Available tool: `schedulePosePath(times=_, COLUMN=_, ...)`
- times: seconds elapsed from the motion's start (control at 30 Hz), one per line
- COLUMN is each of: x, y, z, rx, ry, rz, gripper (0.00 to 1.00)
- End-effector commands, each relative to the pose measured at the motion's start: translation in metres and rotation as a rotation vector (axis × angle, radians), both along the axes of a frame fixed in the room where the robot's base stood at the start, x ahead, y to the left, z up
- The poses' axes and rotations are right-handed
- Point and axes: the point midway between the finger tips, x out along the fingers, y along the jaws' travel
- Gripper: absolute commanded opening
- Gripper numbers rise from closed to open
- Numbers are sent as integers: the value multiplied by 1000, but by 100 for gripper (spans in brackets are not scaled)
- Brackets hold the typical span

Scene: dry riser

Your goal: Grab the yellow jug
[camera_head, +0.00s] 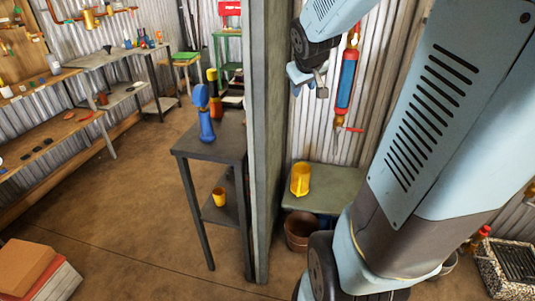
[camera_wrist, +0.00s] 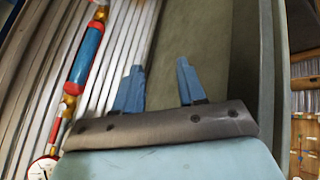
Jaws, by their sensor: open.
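A yellow jug (camera_head: 300,179) stands upright on a small grey-green table (camera_head: 338,184) by the corrugated wall, right of the grey post. My gripper (camera_head: 310,86) is high above the jug, near the post and wall, well apart from it. In the wrist view my gripper (camera_wrist: 158,66) shows two blue fingers spread apart with nothing between them. The jug does not show in the wrist view.
A grey post (camera_head: 263,140) stands left of the jug. A red-and-blue riser pipe (camera_head: 347,78) runs down the wall, also in the wrist view (camera_wrist: 86,54). A dark table (camera_head: 213,148) holds a smaller yellow cup (camera_head: 219,197) on its lower shelf. A brown bucket (camera_head: 299,230) sits below the jug.

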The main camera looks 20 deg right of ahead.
Motion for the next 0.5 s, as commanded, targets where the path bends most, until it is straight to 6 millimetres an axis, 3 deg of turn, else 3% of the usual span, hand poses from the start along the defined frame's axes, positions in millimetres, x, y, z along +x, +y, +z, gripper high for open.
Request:
schedulePosePath(times=0.2, x=55, y=-45, z=-39, rx=-64, ry=-18, rz=56, gripper=40)
schedulePosePath(times=0.5, x=114, y=-99, z=-107, rx=-107, ry=-53, rz=164, gripper=40)
